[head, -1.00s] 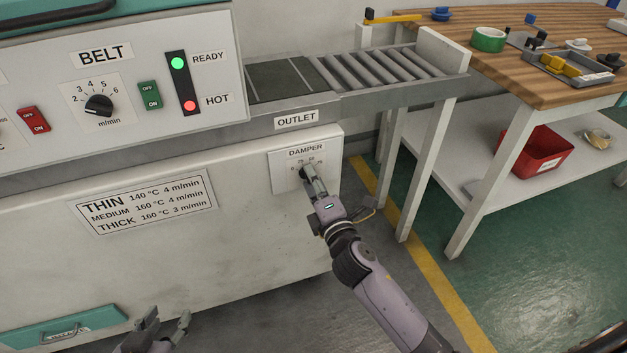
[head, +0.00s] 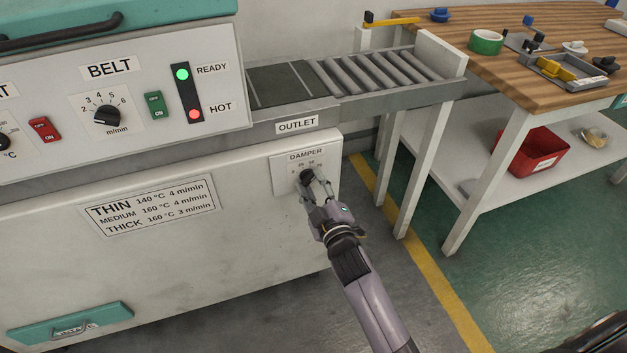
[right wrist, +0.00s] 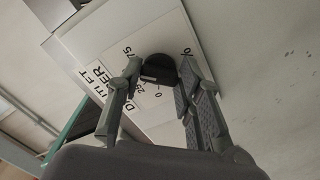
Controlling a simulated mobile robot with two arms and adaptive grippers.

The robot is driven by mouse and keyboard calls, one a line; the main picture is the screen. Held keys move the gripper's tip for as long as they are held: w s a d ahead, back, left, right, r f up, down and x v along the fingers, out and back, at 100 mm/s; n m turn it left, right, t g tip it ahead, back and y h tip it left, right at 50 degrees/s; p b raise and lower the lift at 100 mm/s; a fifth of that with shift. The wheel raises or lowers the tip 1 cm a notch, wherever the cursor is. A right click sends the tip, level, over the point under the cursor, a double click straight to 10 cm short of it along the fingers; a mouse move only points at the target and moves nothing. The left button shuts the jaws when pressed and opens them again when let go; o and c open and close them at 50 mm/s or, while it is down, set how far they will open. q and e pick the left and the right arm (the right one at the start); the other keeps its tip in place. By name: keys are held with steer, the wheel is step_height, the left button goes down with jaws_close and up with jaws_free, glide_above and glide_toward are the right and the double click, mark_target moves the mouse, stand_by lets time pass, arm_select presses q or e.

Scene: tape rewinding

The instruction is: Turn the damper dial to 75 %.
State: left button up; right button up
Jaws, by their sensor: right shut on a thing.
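The damper dial (head: 306,175) is a small black knob on a white plate (head: 286,185) marked DAMPER, low on the machine's front at the right. My right gripper (head: 315,181) reaches it from below right and is shut on it. In the right wrist view the black dial (right wrist: 160,70) sits between the two fingers of my right gripper (right wrist: 158,76). The marks 0, 25 and 75 show around it there. The fingers hide part of the scale, and I cannot tell the exact setting. My left gripper is not in view.
Above are the belt dial (head: 106,115), a green switch (head: 155,106) and lit READY and HOT lamps. A roller outlet (head: 385,75) juts out above right of the damper. A wooden table (head: 500,85) with a red bin (head: 538,152) below stands right. The floor before the damper is clear.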

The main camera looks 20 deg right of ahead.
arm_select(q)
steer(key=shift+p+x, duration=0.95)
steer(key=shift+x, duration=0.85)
arm_select(e)
steer(key=shift+f+m, duration=0.1)
steer(key=shift+m, duration=1.8)
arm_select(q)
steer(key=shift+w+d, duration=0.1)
arm_select(e)
steer(key=o, duration=1.2)
steer(key=shift+c, duration=0.2)
steer(key=shift+s, duration=0.1)
steer(key=s, duration=1.2)
steer(key=shift+d, duration=0.15)
steer(key=shift+w, duration=0.1)
